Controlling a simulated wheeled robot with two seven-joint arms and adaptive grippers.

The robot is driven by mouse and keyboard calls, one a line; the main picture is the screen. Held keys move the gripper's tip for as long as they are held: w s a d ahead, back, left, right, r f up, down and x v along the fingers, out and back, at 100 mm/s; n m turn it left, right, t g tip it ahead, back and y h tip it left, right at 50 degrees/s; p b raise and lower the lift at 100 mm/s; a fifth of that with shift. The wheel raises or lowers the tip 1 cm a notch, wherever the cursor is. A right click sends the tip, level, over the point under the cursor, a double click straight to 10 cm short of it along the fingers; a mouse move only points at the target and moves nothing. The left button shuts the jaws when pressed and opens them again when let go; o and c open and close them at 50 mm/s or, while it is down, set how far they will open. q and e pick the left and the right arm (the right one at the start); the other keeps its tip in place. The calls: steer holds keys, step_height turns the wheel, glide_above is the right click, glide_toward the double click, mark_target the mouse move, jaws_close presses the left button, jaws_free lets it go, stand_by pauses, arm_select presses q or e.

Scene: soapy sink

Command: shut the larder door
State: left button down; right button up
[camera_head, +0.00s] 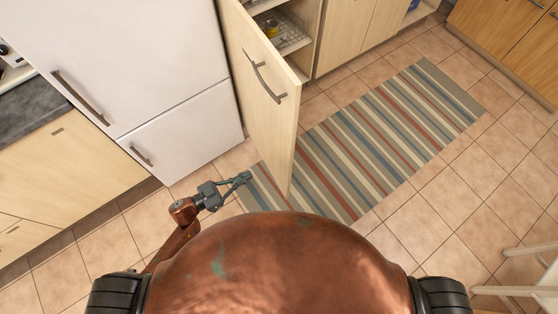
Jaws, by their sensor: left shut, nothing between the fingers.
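The larder door (262,112) is pale wood with a dark bar handle (264,82). It stands open, swung out toward me from the cabinet. Behind it, shelves (290,38) with a few items show inside the larder, partly hidden by the door. My left gripper (244,179) is shut and empty. In the picture it is just left of the door's lower part, near the edge of the striped rug. I cannot tell whether it touches the door. My right gripper is not in view.
A white fridge (130,50) with two handles stands to the left of the door. A striped rug (385,125) lies on the tiled floor to the right. Wooden cabinets (360,30) line the back, and a white chair (525,285) is at lower right.

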arm_select(q)
steer(key=d+r, duration=0.1)
steer(key=b, duration=0.2)
glide_toward(288, 157)
steer(key=shift+m+g+h, duration=0.3)
steer(key=shift+h, duration=0.1)
steer(key=x, duration=0.5)
steer(key=shift+w+d+f, duration=0.2)
steer(key=shift+w+f, duration=0.15)
steer(key=shift+f, duration=0.05)
steer(key=shift+w+d, duration=0.3)
steer(key=shift+d, duration=0.2)
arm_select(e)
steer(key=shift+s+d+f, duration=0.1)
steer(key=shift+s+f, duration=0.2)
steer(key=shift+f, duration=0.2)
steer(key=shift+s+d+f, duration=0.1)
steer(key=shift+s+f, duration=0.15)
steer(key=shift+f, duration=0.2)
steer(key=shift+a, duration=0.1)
